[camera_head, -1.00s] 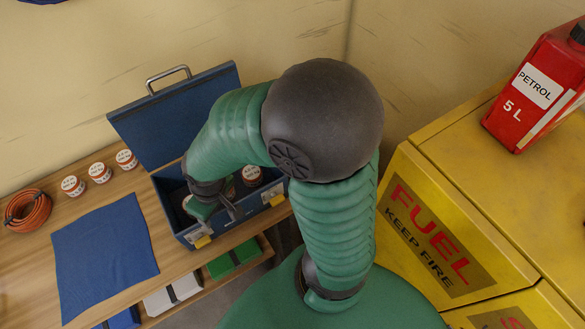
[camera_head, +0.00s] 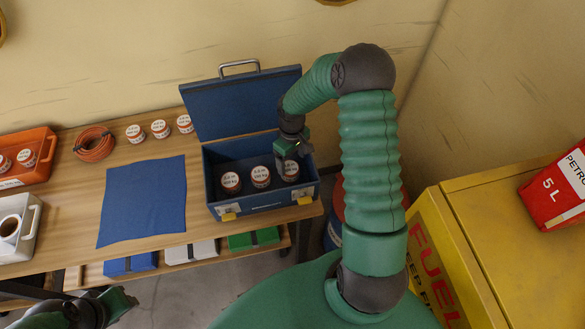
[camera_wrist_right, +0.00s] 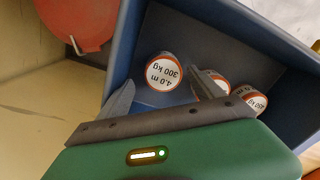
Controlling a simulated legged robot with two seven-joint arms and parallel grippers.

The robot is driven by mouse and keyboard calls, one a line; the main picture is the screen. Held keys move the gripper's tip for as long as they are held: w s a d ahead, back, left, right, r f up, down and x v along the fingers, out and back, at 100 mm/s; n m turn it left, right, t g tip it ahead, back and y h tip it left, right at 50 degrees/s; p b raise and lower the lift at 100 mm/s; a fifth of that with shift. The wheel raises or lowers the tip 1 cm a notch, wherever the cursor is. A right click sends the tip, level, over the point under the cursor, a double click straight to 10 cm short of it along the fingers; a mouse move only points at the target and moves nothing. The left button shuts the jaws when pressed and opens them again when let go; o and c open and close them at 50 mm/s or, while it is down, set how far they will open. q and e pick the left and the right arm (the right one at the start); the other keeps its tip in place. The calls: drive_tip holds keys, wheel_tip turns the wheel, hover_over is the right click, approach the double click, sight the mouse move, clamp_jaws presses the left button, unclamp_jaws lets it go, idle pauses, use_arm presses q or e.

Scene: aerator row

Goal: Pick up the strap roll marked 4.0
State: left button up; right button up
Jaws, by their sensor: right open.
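The strap roll marked 4.0 m, 300 kg (camera_wrist_right: 165,73) stands label up in the open blue toolbox (camera_head: 262,205). It is the rightmost of three rolls in the box in the head view (camera_head: 291,169). My right gripper (camera_head: 284,168) is open over the box's right end, partly hiding that roll. In the right wrist view the roll shows between and beyond the two fingers of the right gripper (camera_wrist_right: 160,80); contact is not visible. My left gripper (camera_head: 118,302) is at the lower left, away from the bench, its jaws unclear.
Two other rolls (camera_head: 231,182) (camera_head: 261,176) stand left of it in the toolbox. The raised lid (camera_head: 240,105) is behind. A blue cloth (camera_head: 140,200), an orange hose coil (camera_head: 94,145) and more rolls lie left. A red drum (camera_wrist_right: 78,22) stands beside the box.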

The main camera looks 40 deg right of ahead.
sight(289, 168)
drive_tip(key=shift+f, duration=0.45)
drive_tip(key=f+p, duration=0.1)
drive_tip(key=a+f, duration=0.1)
drive_tip(key=f, duration=0.1)
drive_tip(key=shift+w+a+f+p, duration=0.1)
drive_tip(key=shift+f+p, duration=0.15)
drive_tip(key=shift+p, duration=0.15)
drive_tip(key=shift+f, duration=0.25)
drive_tip(key=shift+d+f, duration=0.15)
drive_tip(key=shift+d, duration=0.45)
drive_tip(key=c, duration=0.7)
drive_tip(key=shift+a, duration=0.15)
drive_tip(key=c, duration=0.5)
use_arm(q)
drive_tip(key=shift+a+r, duration=0.8)
drive_tip(key=shift+a, duration=0.15)
use_arm(e)
drive_tip(key=shift+w+a+r, duration=0.1)
drive_tip(key=shift+a+r, duration=0.1)
drive_tip(key=shift+a, duration=0.1)
drive_tip(key=c, duration=0.4)
